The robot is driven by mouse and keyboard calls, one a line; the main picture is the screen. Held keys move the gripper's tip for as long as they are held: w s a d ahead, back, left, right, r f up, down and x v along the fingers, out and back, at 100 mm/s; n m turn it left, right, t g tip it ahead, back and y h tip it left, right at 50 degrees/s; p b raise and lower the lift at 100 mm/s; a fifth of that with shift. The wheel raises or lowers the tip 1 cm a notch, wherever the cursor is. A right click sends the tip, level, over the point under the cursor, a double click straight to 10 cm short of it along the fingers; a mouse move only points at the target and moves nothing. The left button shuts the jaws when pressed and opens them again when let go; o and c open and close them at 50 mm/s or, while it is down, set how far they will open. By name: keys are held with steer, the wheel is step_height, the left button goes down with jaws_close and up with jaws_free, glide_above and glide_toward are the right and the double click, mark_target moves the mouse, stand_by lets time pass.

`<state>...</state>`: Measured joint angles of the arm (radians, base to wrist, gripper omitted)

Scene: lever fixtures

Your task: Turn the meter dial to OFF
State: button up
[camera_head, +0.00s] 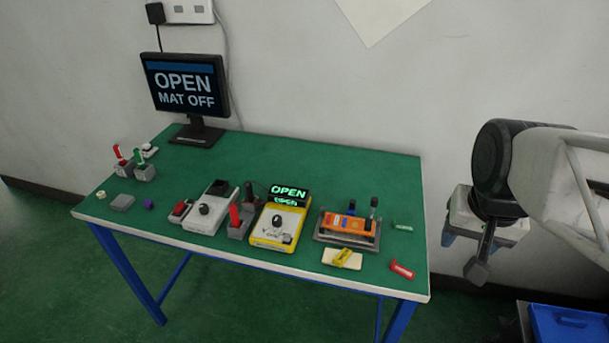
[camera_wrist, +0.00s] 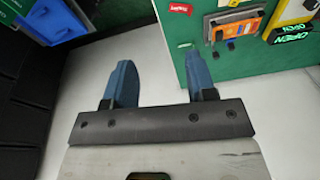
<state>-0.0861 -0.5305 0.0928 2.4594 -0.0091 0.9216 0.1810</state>
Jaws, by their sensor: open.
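A yellow-sided box with a white face (camera_head: 283,222) stands on the green table and looks like the meter. It has a dark round dial (camera_head: 277,221) and a small display (camera_head: 288,192) lit with green OPEN. The dial's marks are too small to read. In the wrist view, the yellow box (camera_wrist: 291,18) is at the top right edge, partly cut off. A light grey box (camera_head: 205,207) to its left also has a black knob and a dark screen. My gripper (camera_wrist: 160,87) is open and empty, off the table's right side; it also shows in the head view (camera_head: 478,238).
An orange device in a grey tray (camera_head: 347,228) stands right of the yellow box. A red-handled lever (camera_head: 236,222) is close on its left. A yellow-marked block (camera_head: 342,258) and red tag (camera_head: 402,268) lie in front. A monitor (camera_head: 185,85) reads OPEN, MAT OFF.

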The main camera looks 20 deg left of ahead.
steer(key=w+a+f+m, duration=0.1)
steer(key=w+a+f, duration=0.1)
steer(key=w+a, duration=0.6)
steer(key=m+g, duration=0.2)
steer(key=m, duration=0.2)
glide_above(278, 216)
steer(key=f, duration=1.3)
steer(key=shift+s+d+f, duration=0.1)
steer(key=shift+d+f, duration=0.2)
steer(key=shift+d, duration=0.1)
steer(key=shift+a+f, duration=0.2)
steer(key=shift+a, duration=0.15)
steer(key=shift+f, duration=0.1)
steer(key=shift+f, duration=3.8)
steer(key=c, duration=0.9)
